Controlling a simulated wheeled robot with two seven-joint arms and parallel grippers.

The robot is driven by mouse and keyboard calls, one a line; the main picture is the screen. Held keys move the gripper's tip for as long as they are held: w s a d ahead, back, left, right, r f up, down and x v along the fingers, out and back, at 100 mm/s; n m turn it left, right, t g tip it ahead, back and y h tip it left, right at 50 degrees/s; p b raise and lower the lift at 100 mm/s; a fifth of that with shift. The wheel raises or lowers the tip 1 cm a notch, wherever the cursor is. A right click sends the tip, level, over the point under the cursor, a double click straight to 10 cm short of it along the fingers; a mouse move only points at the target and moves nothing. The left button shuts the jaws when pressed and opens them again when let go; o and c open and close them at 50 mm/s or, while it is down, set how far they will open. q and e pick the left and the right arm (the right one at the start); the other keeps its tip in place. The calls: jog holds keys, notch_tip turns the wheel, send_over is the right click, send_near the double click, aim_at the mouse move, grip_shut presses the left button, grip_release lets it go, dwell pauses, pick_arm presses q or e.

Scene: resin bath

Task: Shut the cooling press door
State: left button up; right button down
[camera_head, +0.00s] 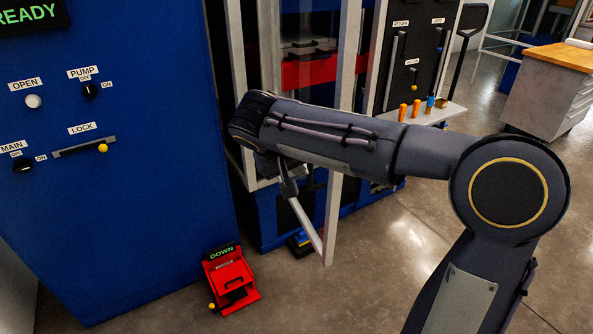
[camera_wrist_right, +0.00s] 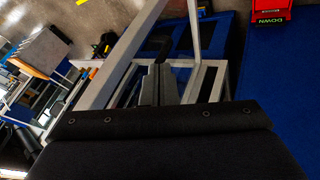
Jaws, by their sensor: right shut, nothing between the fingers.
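The cooling press door is a tall light-grey frame (camera_head: 333,215) in the head view. It stands ajar, its lower corner out over the floor in front of the blue press. My right forearm crosses it and hides its middle. My right gripper (camera_head: 290,184) hangs under the forearm, beside the door's lower part; I cannot tell whether it touches. In the right wrist view the closed, empty fingers (camera_wrist_right: 160,78) point toward grey bars, with a long door bar (camera_wrist_right: 122,55) running diagonally on their left. My left gripper is not in view.
A blue control cabinet (camera_head: 120,190) with knobs and a lock slider fills the left. A red DOWN pedal (camera_head: 232,282) is on the floor at its foot. A shelf with colored handles (camera_head: 440,113) and a wood-topped bench (camera_head: 556,80) are at right. The middle floor is clear.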

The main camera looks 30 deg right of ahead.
aim_at(309, 180)
jog(key=x, duration=0.7)
jog(key=shift+d+f, duration=0.2)
jog(key=shift+f, duration=0.1)
jog(key=shift+s+d+r, duration=0.1)
jog(key=shift+d, duration=0.85)
jog(key=shift+s+d+r, duration=0.1)
jog(key=shift+d+r, duration=0.05)
jog(key=shift+d, duration=0.8)
